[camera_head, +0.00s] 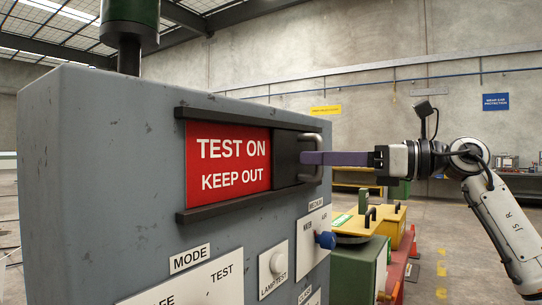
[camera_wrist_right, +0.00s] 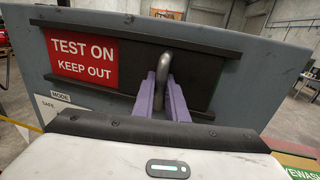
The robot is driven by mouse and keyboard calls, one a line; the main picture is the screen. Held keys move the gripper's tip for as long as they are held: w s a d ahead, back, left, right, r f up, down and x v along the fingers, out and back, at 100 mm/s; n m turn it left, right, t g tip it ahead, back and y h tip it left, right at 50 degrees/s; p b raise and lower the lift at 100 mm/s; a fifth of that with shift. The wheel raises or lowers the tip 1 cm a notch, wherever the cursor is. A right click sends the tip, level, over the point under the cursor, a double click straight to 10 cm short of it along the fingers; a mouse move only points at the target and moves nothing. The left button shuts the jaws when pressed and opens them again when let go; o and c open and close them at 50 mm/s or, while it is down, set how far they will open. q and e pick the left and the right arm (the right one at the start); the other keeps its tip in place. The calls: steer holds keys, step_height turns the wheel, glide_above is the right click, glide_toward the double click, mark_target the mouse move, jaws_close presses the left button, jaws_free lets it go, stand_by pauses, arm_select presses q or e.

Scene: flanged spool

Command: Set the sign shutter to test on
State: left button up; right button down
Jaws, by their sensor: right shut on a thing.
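The sign shutter (camera_head: 286,160) is a dark sliding plate between two black rails on the front of a grey cabinet. It stands at the right of the red sign (camera_head: 228,162), whose words "TEST ON KEEP OUT" show in full. In the right wrist view the shutter (camera_wrist_right: 207,78) also lies to the right of the red sign (camera_wrist_right: 80,58). My right gripper (camera_head: 312,158) has purple fingers and is shut on the shutter's grey bar handle (camera_wrist_right: 166,68), one finger on each side of it. My left gripper is not in view.
The grey cabinet (camera_head: 100,170) fills the left of the head view. Below the sign are a mode plate (camera_head: 195,285), a white lamp test button (camera_head: 277,263) and a blue knob (camera_head: 326,240). Yellow-topped boxes (camera_head: 388,217) stand behind at the right.

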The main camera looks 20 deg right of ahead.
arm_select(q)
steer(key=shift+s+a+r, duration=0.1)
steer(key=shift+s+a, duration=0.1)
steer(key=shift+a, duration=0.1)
arm_select(e)
steer(key=shift+w+d+r, duration=0.1)
steer(key=shift+w+d, duration=0.15)
steer(key=shift+d, duration=0.25)
steer(key=c, duration=1.9)
jaws_free()
steer(key=shift+w, duration=0.1)
steer(key=shift+o, duration=0.7)
steer(key=shift+d, duration=0.15)
arm_select(q)
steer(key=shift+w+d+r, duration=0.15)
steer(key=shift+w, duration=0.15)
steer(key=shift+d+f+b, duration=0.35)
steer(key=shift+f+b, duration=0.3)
steer(key=shift+b, duration=0.4)
arm_select(e)
steer(key=v, duration=1)
